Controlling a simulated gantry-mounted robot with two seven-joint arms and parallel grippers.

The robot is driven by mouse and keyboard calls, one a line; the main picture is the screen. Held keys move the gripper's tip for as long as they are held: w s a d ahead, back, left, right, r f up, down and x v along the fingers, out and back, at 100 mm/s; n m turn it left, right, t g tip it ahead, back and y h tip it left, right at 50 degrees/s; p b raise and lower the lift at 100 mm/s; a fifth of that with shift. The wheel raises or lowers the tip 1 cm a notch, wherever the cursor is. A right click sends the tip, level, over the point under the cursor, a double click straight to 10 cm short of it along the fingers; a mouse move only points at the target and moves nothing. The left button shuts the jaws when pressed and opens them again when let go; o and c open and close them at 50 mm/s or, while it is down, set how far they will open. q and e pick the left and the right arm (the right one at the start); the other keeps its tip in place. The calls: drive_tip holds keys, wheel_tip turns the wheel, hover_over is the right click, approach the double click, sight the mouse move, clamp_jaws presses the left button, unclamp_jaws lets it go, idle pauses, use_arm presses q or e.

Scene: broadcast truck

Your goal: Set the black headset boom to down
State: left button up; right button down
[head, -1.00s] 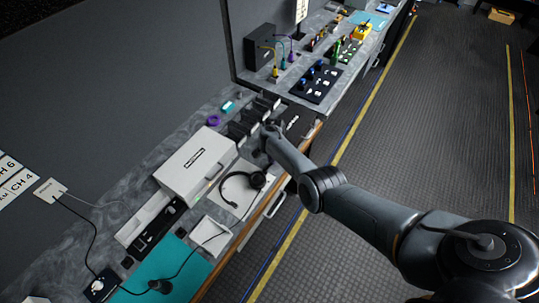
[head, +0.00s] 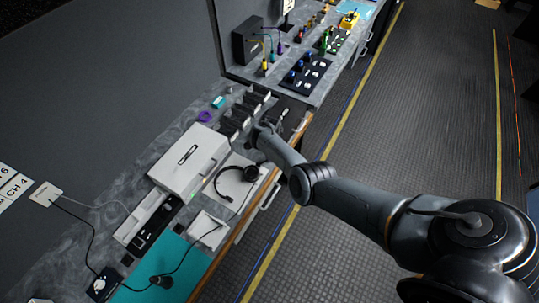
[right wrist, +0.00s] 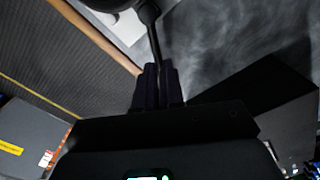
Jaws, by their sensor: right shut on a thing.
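The black headset (head: 238,183) lies on a white mat (head: 228,173) on the grey counter, its headband curving to the left. In the right wrist view, a round dark part of it (right wrist: 112,3) shows at the top edge. A thin black boom (right wrist: 154,38) runs from there down to my right gripper (right wrist: 158,75). The gripper's two dark fingers are closed around the boom's lower end. In the head view my right arm hides the gripper's fingers, so the boom's angle is hard to tell there. My left gripper is not in view.
A white box (head: 190,160) stands just left of the headset. A small white tray (head: 208,228) and a teal mat (head: 172,262) lie nearer. Dark slotted holders (head: 240,117) stand behind. The counter's wooden edge (head: 240,228) runs along the right, with open floor beyond.

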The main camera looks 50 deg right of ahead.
drive_tip(key=c, duration=1.2)
unclamp_jaws()
drive_tip(key=shift+r, duration=0.1)
drive_tip(key=shift+r, duration=0.3)
drive_tip(key=shift+r+p, duration=2)
drive_tip(key=shift+r, duration=3)
